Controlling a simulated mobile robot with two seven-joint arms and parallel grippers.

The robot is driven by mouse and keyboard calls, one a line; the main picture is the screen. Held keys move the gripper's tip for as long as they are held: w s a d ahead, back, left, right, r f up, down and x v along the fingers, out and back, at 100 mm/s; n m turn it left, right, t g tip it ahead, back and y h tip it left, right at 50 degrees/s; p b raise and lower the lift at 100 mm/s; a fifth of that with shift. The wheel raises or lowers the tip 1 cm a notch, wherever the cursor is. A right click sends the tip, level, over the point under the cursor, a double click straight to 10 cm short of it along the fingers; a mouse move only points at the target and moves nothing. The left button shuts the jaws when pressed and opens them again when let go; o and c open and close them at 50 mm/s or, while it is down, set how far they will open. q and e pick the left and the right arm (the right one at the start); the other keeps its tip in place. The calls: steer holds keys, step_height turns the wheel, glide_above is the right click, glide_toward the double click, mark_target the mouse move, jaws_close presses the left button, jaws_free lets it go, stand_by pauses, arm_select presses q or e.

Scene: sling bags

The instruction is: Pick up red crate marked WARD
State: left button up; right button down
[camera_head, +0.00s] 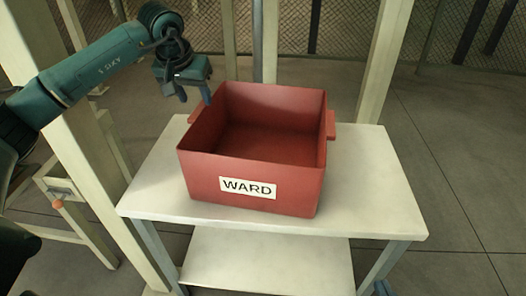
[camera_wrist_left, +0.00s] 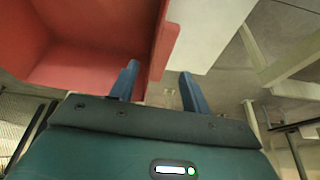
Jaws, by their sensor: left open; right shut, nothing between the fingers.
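The red crate (camera_head: 250,187) marked WARD stands upright on a white table (camera_head: 375,200) in the head view. It is open at the top and looks empty. Its label faces me, and a handle sticks out on its left and right sides. My left gripper (camera_head: 195,97) is open above the crate's left side, near the left handle (camera_head: 196,114). In the left wrist view, the blue fingers (camera_wrist_left: 156,85) point toward the crate's red handle (camera_wrist_left: 165,50), which lies between them in the picture. I cannot tell whether they touch it.
The table has a lower shelf (camera_head: 265,262) and bare top to the right of the crate. Pale posts (camera_head: 383,55) stand behind and to the left of the table. A pale frame (camera_head: 75,220) stands at the left. Grey floor is clear at the right.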

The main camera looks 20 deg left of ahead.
mark_target(199, 108)
arm_select(q)
steer(key=x, duration=0.2)
steer(key=shift+w+f, duration=0.2)
steer(key=shift+f, duration=0.15)
steer(key=x, duration=0.1)
steer(key=b+x, duration=0.1)
steer(key=x, duration=0.1)
steer(key=b+x, duration=0.1)
steer(key=shift+s+f, duration=0.15)
steer(key=shift+f, duration=0.45)
arm_select(e)
steer(key=shift+w+a+r+n+t+y, duration=0.1)
steer(key=shift+w+a+n+t+y, duration=0.2)
steer(key=shift+t+y, duration=0.35)
arm_select(q)
jaws_close()
steer(key=shift+r, duration=0.15)
